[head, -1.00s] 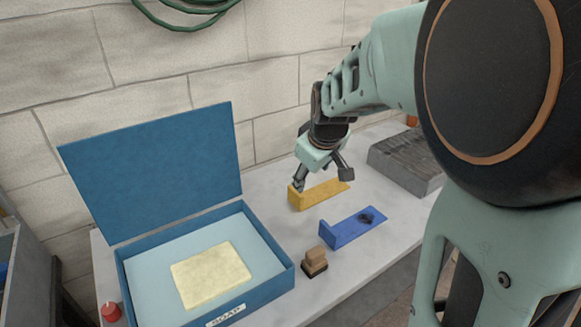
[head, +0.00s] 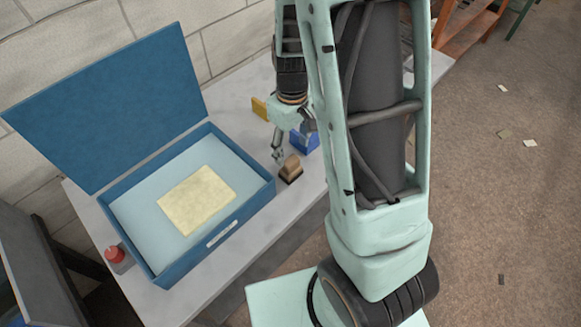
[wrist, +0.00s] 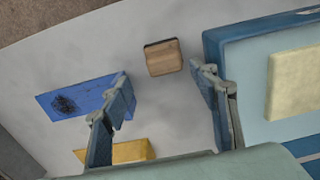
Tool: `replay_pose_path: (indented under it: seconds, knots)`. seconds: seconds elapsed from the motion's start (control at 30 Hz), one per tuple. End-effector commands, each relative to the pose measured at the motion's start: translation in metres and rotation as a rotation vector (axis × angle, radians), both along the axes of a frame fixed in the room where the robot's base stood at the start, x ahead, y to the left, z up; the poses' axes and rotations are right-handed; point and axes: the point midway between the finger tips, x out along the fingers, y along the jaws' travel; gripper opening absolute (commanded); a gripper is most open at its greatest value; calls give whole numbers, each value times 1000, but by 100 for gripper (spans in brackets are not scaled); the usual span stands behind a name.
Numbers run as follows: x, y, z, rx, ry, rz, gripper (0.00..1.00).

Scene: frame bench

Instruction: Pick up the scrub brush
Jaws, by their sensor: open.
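The scrub brush (head: 290,169) is a small wooden block with a dark underside. It rests on the bench just right of the blue box. In the wrist view the brush (wrist: 163,58) lies beyond the fingertips, near the middle of the gap between them. My gripper (head: 292,140) is open and empty, behind and slightly above the brush in the head view. In the wrist view the two fingers of my gripper (wrist: 158,85) are spread apart, not touching the brush. My arm hides part of the bench to the right.
A blue bracket (wrist: 75,99) and a yellow bracket (wrist: 130,151) lie close to my left finger in the wrist view. A red-topped item (head: 115,255) stands at the box's left.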

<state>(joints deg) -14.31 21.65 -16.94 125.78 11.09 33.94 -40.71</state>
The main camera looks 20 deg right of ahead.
Motion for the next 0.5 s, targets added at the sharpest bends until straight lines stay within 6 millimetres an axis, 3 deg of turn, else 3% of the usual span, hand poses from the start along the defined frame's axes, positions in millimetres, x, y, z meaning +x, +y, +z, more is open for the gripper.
replay_pose_path:
  seconds: [0.3, 0.5]
  knots:
    - [-8, 4, -40, -1, 3, 0, 55]
    - [-8, 4, -50, 0, 0, 0, 55]
